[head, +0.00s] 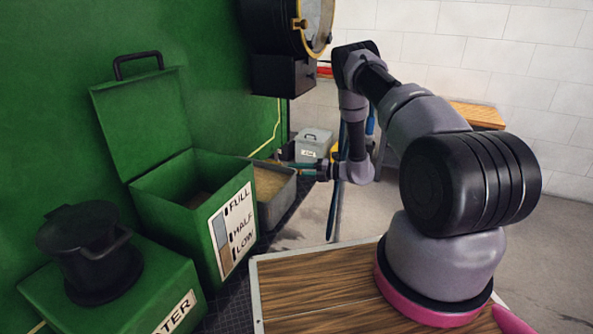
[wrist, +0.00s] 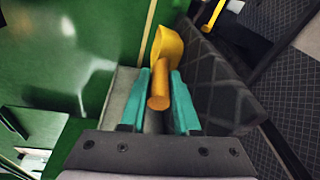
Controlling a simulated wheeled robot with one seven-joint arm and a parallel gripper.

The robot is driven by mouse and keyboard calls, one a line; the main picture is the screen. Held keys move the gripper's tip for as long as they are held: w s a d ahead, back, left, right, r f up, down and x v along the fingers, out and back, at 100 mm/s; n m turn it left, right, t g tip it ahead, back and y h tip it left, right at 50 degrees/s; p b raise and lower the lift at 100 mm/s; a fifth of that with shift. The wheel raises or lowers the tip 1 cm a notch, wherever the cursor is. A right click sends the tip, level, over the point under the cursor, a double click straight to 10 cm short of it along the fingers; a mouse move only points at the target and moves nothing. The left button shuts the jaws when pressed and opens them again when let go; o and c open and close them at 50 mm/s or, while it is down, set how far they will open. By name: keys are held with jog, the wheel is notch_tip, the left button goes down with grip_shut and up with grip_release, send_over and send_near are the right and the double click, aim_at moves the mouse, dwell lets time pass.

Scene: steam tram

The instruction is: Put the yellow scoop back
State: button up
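The yellow scoop (wrist: 168,45) is in the wrist view, with its orange handle (wrist: 158,88) pointing back toward the camera. My gripper (wrist: 167,75) has its teal fingers on both sides of the handle and appears closed on it. In the head view my gripper (head: 287,165) points left, by the rim of a grey bin (head: 279,205) with sand-coloured contents. The scoop cannot be made out clearly there. An open green box (head: 185,235) marked FULL, HALF and LOW stands left of the grey bin, its lid raised.
A green box (head: 150,275) with a black lidded fitting (head: 90,255) stands at the front left. A black lamp (head: 285,40) hangs on the green wall above. A lidded grey box (head: 314,145) stands behind my gripper. Open floor (head: 320,215) lies to the right of the bin.

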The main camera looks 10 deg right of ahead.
jog(key=o, duration=0.3)
jog(key=shift+o, duration=0.2)
jog(key=shift+r, duration=0.15)
jog(key=v, duration=1.2)
jog(key=s+a+r+n+g+h, duration=0.1)
jog(key=s+a+r+n+g, duration=0.2)
jog(key=r+n, duration=0.5)
jog(key=s+a+r+n+g+h, duration=0.1)
jog(key=s+a+r+n+g, duration=0.2)
jog(key=r, duration=0.8)
jog(key=s+a+r+n+g+h, duration=0.15)
jog(key=s+r+n, duration=0.25)
jog(key=r+n, duration=0.45)
jog(key=s+d+r+n+t+h, duration=0.2)
jog(key=s+r+n+t+h, duration=0.5)
jog(key=s+r+n, duration=0.8)
jog(key=s+r+h, duration=0.2)
jog(key=s, duration=0.3)
jog(key=shift+s+d+r+n, duration=0.2)
jog(key=shift+s+d+n, duration=0.1)
jog(key=shift+s+n, duration=0.1)
